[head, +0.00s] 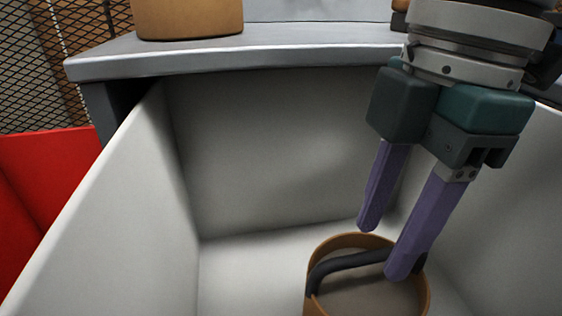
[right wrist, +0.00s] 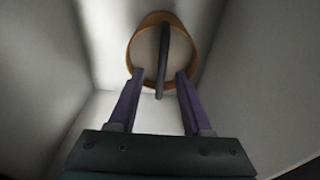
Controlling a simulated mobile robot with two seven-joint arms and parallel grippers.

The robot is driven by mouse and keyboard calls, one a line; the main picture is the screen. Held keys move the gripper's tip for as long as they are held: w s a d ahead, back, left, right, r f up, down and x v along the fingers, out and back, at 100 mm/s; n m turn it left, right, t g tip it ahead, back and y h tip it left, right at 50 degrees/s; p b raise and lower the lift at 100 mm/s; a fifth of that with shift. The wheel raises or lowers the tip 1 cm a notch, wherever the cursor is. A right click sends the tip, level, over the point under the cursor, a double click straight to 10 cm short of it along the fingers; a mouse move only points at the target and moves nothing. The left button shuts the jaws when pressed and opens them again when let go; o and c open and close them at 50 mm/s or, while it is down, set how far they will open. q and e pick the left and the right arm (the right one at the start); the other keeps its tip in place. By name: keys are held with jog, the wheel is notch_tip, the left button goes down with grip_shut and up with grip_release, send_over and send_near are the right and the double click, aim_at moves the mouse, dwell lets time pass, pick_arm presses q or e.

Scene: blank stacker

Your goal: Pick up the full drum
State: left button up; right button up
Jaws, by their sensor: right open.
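The drum (head: 318,294) is a round orange-brown container with a dark handle (head: 352,261) arched across its top. It stands low in a deep pale bin (head: 250,150), partly cut off by the bottom of the head view. A grey-brown surface shows inside its rim. In the right wrist view the drum (right wrist: 145,66) lies just beyond the fingertips, with the dark handle (right wrist: 163,60) lined up between them. My right gripper (head: 384,252) has purple fingers, spread open and empty, at the drum's rim, one on either side of the handle. My left gripper is not in view.
Pale bin walls rise close around the drum on several sides. A grey ledge (head: 250,58) runs behind the bin, with an orange-brown container (head: 188,18) on it. A red panel (head: 40,190) and wire mesh (head: 70,50) stand at left.

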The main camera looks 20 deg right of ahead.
aim_at(378, 252)
jog(key=f, duration=0.1)
jog(key=f+b, duration=0.1)
jog(key=f, duration=0.1)
jog(key=shift+s+a+f+b, duration=0.1)
jog(key=shift+a+f+b, duration=0.25)
jog(key=shift+f+b, duration=0.05)
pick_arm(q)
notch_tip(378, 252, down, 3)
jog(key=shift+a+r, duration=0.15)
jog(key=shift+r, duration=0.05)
pick_arm(e)
jog(key=shift+r, duration=0.15)
pick_arm(q)
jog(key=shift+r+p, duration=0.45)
jog(key=shift+p, duration=0.1)
pick_arm(e)
jog(key=shift+f, duration=0.25)
jog(key=c, duration=0.7)
grip_shut()
